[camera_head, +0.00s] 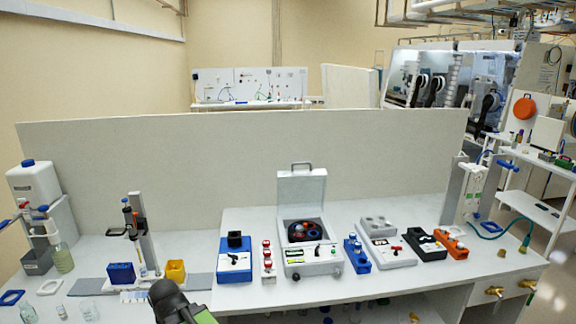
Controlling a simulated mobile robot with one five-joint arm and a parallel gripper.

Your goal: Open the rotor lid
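A white benchtop centrifuge (315,266) stands on the bench near the middle. Its outer lid (302,195), with a handle on top, stands upright and open at the back. Inside the open chamber sits a dark round rotor (297,232) with blue and reddish parts. A small dark knob-like piece shows near its right side; whether a separate rotor lid covers the rotor is too small to tell. A dark rounded end of my arm, probably my gripper (172,298), shows at the bottom, left of and nearer than the centrifuge. Its fingers cannot be made out, and it touches nothing visible.
A blue device (235,261) and a narrow strip with red-topped items (267,262) stand left of the centrifuge. A blue rack (357,255) and a white instrument (387,247) stand right. A pipette stand (145,235) is further left. A tall panel (230,155) closes the back.

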